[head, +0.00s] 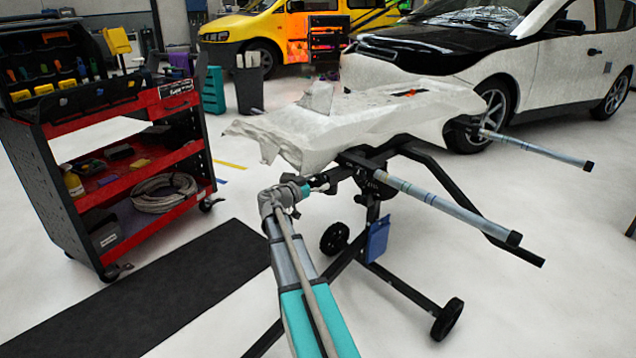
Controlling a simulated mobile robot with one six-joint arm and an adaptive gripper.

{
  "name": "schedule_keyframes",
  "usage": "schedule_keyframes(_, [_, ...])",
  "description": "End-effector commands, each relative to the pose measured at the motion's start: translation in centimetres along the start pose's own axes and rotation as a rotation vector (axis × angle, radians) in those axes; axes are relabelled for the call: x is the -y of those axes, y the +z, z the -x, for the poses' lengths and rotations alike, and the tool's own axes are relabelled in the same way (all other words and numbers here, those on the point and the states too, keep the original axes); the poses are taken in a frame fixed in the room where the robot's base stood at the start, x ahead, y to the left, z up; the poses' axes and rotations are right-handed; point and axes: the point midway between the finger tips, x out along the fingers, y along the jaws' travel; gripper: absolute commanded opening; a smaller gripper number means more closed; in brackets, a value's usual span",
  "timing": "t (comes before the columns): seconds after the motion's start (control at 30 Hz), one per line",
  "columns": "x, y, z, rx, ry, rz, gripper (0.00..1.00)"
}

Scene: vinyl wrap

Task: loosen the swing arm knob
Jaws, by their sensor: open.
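A black wheeled stand (371,207) holds a crumpled white wrapped panel (390,115) on top. Swing arms with grey padded tubes (440,205) reach out to the right, and another tube (535,150) sits farther back. My gripper (326,182) is at the end of my arm, by the left front of the stand just under the panel's edge. It is small and dark against the black frame, with its jaws open. I cannot clearly make out the swing arm knob; it is too small or hidden near my gripper, and I cannot tell if they touch.
A red and black tool cart (190,95) stands at the left, with a coiled hose on its shelf. A dark mat (180,295) lies in front of it. A white and black car (545,60) and a yellow van (270,28) are behind. The floor at right front is clear.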

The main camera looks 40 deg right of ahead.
Motion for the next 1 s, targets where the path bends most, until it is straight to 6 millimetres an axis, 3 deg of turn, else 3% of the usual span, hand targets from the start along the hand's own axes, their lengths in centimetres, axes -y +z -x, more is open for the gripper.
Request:
schedule_keyframes(0.23, [-0.01,0.00,-0.02,0.000,0.000,0.000,1.00])
schedule_keyframes(0.27, [-0.01,0.00,-0.02,0.000,0.000,0.000,0.96])
schedule_keyframes(0.67, [0.00,0.00,-0.03,0.000,0.000,0.000,0.22])
schedule_keyframes(1.0, [0.00,-0.01,-0.05,0.001,0.000,0.031,0.21])
